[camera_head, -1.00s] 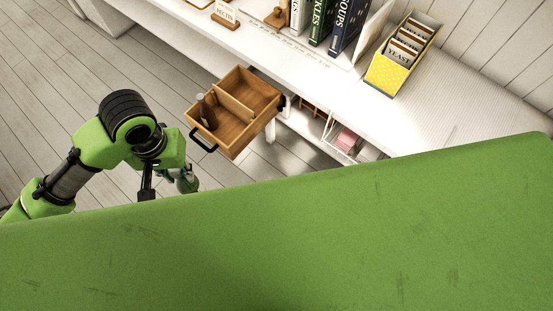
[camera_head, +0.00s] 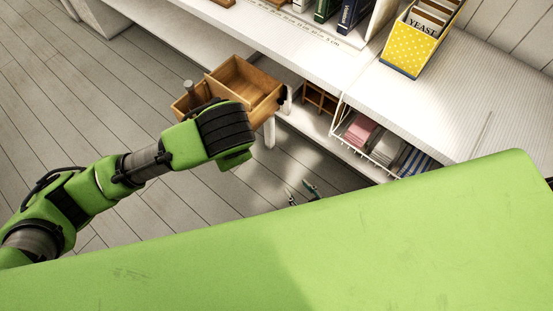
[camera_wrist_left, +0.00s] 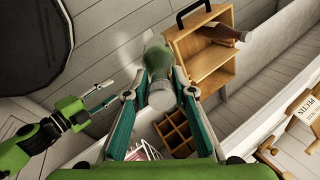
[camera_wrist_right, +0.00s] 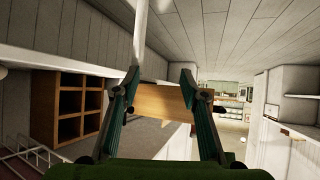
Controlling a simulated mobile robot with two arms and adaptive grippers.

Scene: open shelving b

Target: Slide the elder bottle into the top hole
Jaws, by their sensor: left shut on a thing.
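In the left wrist view my left gripper (camera_wrist_left: 160,92) is shut on a green glass bottle (camera_wrist_left: 157,62); no label on it can be read. In the head view its own wrist hides this gripper and the bottle. The wooden rack with square holes (camera_wrist_left: 178,133) shows beyond the fingers in the left wrist view. It stands on the lower shelf in the head view (camera_head: 320,98) and at the left in the right wrist view (camera_wrist_right: 58,108), its holes facing out. My right gripper (camera_head: 301,192) is open and empty, above the floor in front of the shelving.
Right of the rack, a white wire basket (camera_head: 340,128) holds folded cloths (camera_head: 361,131). A yellow box (camera_head: 411,47) stands on the counter above.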

